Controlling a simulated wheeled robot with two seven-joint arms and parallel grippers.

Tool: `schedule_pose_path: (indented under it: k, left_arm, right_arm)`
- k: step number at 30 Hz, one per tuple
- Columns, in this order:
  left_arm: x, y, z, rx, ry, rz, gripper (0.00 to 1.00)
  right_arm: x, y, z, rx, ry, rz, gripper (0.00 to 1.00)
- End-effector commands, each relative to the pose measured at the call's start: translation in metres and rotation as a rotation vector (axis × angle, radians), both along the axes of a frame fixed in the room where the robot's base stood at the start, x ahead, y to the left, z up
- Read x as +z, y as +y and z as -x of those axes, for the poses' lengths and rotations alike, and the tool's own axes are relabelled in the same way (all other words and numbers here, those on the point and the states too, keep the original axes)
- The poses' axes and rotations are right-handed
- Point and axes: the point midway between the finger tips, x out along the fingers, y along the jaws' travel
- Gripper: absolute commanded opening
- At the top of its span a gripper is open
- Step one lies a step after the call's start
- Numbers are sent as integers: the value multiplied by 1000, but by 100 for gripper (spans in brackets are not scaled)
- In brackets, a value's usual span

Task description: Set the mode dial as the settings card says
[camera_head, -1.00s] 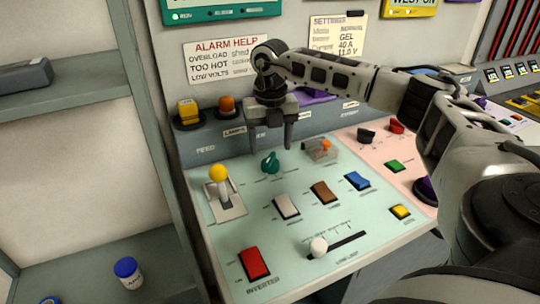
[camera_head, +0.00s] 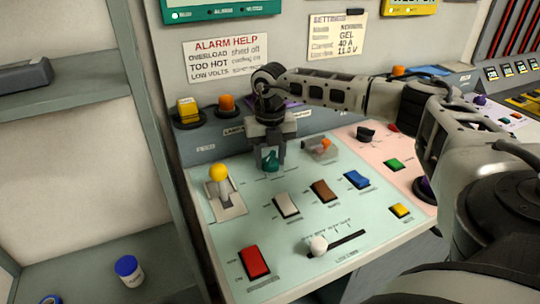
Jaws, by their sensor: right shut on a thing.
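The settings card (camera_head: 337,36) on the back wall reads NORMAL on its top line, then GEL, 40 A and 11.0 V. A teal dial (camera_head: 270,161) sits at the back of the pale green panel (camera_head: 235,236). My right gripper (camera_head: 271,160) points down over it and is shut on the dial, with a finger at each side. The fingers partly cover the dial, and its pointer and marks are too small or hidden to read. A black dial (camera_head: 366,134) stands on the pink panel. My left gripper is not in view.
Near the held dial are a yellow-knobbed lever (camera_head: 219,173), a guarded orange switch (camera_head: 320,147), and white (camera_head: 286,205), brown (camera_head: 324,191) and blue (camera_head: 356,179) rockers. A red rocker (camera_head: 254,262) and a white slider (camera_head: 319,245) sit in front.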

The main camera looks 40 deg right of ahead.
Motion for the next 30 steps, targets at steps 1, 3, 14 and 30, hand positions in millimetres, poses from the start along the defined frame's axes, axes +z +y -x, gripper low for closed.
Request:
schedule_pose_path:
  k: [1,3,14,30]
  left_arm:
    - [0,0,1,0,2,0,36]
    - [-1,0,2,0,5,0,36]
    - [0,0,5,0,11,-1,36]
    - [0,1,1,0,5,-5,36]
  right_arm:
    - [0,0,0,3,0,1,18]
    - [0,0,0,12,0,1,18]
    - [1,0,0,198,1,-1,18]
    - [1,0,-1,626,-2,2,18]
